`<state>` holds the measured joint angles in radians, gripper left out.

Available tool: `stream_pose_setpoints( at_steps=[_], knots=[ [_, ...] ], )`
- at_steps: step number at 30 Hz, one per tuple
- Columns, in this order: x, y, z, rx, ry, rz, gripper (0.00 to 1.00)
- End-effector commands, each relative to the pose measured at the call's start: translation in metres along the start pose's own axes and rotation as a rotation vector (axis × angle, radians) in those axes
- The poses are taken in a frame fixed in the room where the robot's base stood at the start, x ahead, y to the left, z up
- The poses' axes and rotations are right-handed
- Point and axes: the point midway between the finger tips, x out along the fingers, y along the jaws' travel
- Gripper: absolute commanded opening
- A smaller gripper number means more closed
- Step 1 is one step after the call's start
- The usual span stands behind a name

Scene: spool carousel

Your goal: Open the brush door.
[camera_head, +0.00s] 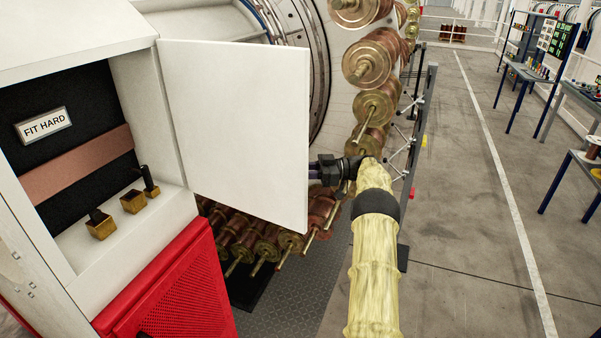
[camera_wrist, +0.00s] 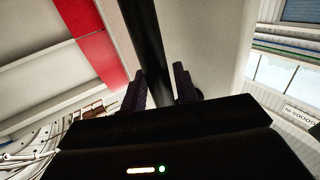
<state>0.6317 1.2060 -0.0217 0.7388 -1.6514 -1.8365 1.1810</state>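The white brush door (camera_head: 238,125) stands swung out from the cabinet, its flat face towards the head camera. Behind it to the left, the cabinet's dark recess (camera_head: 85,90) is exposed, with a "FIT HARD" label (camera_head: 43,124). My gripper (camera_head: 318,169) is at the door's right edge, partly hidden behind it. In the wrist view, my gripper's two dark fingers (camera_wrist: 160,88) stand on either side of a black bar handle (camera_wrist: 143,40) and appear closed against it. The pale door panel (camera_wrist: 200,45) lies beside the bar. The handle is hidden in the head view.
Several brass-coloured brush blocks (camera_head: 133,202) sit on the recess's ledge. A red perforated panel (camera_head: 175,290) is below. Copper spools (camera_head: 368,62) on the carousel stand close behind the door and my gripper. Open grey floor (camera_head: 460,240) lies to the right.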

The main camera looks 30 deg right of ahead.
Motion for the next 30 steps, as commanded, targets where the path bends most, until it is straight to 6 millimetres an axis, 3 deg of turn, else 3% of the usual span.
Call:
stream_pose_setpoints(
  at_steps=[13,30],
  knots=[
    [-0.007,0.0,0.002,0.0,-0.003,0.005,0.42],
    [-0.059,0.002,-0.003,0.0,-0.003,0.007,0.42]
  ],
)
